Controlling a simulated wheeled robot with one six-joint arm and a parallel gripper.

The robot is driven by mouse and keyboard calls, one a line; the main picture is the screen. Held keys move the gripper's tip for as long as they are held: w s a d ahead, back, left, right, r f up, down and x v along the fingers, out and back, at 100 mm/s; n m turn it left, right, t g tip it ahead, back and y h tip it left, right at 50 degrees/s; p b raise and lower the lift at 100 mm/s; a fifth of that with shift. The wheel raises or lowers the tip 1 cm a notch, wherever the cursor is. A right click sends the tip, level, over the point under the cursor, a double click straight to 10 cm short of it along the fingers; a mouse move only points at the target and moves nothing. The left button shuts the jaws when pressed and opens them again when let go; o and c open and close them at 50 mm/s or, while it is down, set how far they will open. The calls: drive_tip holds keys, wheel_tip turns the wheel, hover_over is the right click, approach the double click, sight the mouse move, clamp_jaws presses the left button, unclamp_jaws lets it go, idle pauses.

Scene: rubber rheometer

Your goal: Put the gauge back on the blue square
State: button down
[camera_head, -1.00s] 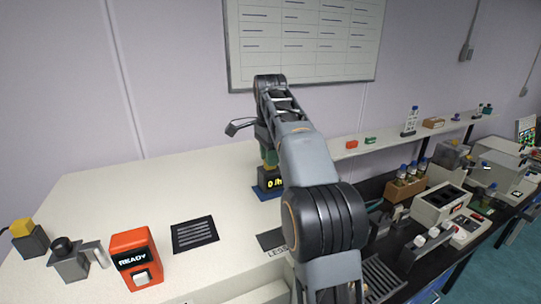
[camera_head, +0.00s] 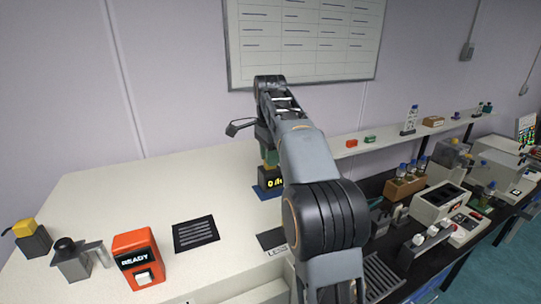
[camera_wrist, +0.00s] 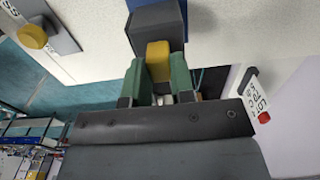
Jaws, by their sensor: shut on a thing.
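The gauge (camera_head: 270,179) is a dark box with a yellow lit readout, upright on the pale bench. Under it shows part of the blue square (camera_head: 262,193); I cannot tell whether the gauge rests on it or hangs just above. My gripper (camera_head: 269,157) is over the gauge and points down, with green fingers. In the wrist view my gripper (camera_wrist: 158,80) is shut on the gauge's yellow top part, and the gauge's dark body (camera_wrist: 157,22) lies beyond. My arm hides the right side of the square.
A black slatted pad (camera_head: 196,234), an orange READY box (camera_head: 138,260) and a grey device (camera_head: 75,260) are at the front left. A wooden vial rack (camera_head: 405,188) and instruments crowd the right. The bench left of the gauge is clear.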

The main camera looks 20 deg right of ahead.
drive_tip(key=shift+f, duration=0.1)
drive_tip(key=shift+f+b, duration=0.35)
drive_tip(key=shift+f, duration=0.1)
drive_tip(key=c, duration=0.9)
unclamp_jaws()
wheel_tip(320, 180, up, 2)
drive_tip(key=p, duration=0.2)
drive_tip(key=shift+r+p, duration=0.15)
drive_tip(key=shift+p, duration=0.15)
drive_tip(key=shift+r, duration=1.85)
